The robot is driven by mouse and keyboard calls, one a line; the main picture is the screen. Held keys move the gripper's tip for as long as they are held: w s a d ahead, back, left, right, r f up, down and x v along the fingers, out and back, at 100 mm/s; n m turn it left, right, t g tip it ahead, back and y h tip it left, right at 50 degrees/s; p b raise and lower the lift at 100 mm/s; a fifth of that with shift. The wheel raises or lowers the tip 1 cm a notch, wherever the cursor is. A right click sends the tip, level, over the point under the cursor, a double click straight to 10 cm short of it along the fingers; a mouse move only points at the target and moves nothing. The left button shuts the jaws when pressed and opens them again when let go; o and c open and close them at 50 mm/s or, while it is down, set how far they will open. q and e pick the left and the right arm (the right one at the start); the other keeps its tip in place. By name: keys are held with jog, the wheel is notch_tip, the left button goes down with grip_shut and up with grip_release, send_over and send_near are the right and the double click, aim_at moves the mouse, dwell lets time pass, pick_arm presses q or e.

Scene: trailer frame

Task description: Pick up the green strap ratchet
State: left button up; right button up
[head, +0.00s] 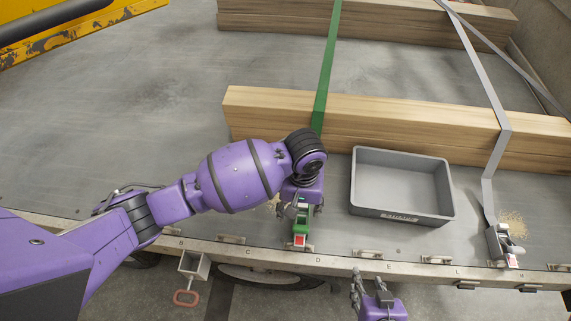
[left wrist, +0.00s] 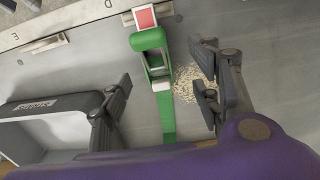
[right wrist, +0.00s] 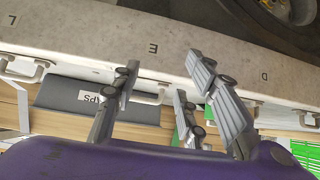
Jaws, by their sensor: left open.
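The green strap ratchet (head: 301,227) lies near the trailer's front edge, with a red and white tag at its end. It also shows in the left wrist view (left wrist: 151,42), with its green strap running down the picture. My left gripper (left wrist: 163,92) is open, its fingers on either side of the strap and ratchet line. Whether they touch it cannot be told. In the head view my left wrist hides part of the ratchet and strap. My right gripper (head: 368,287) hangs in front of the trailer edge; in the right wrist view (right wrist: 163,88) it is open and empty.
A grey bin (head: 418,217) stands right of the ratchet. Timber beams (head: 400,118) lie behind. A grey strap ratchet (head: 498,243) is at the far right. Metal handles line the trailer's edge rail (head: 340,262). A small bracket with an orange handle (head: 186,298) hangs below.

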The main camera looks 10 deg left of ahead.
aim_at(302, 219)
pick_arm(q)
jog(key=shift+w+f, duration=0.1)
jog(key=shift+w, duration=0.35)
pick_arm(e)
jog(key=shift+w+f, duration=0.15)
pick_arm(q)
jog(key=f, duration=0.2)
jog(key=s+f, duration=0.1)
jog(key=shift+d+f, duration=0.15)
jog(key=shift+d, duration=0.1)
jog(key=f, duration=0.2)
jog(key=shift+w+d+f+b, duration=0.2)
jog(key=shift+f+b, duration=0.15)
jog(key=shift+f, duration=0.55)
jog(key=shift+w, duration=0.1)
jog(key=c, duration=1)
grip_shut()
pick_arm(e)
jog(key=s, duration=0.1)
jog(key=s+f, duration=0.1)
jog(key=s, duration=0.1)
jog(key=shift+s+d+f+g, duration=0.1)
jog(key=shift+d+f+g, duration=0.2)
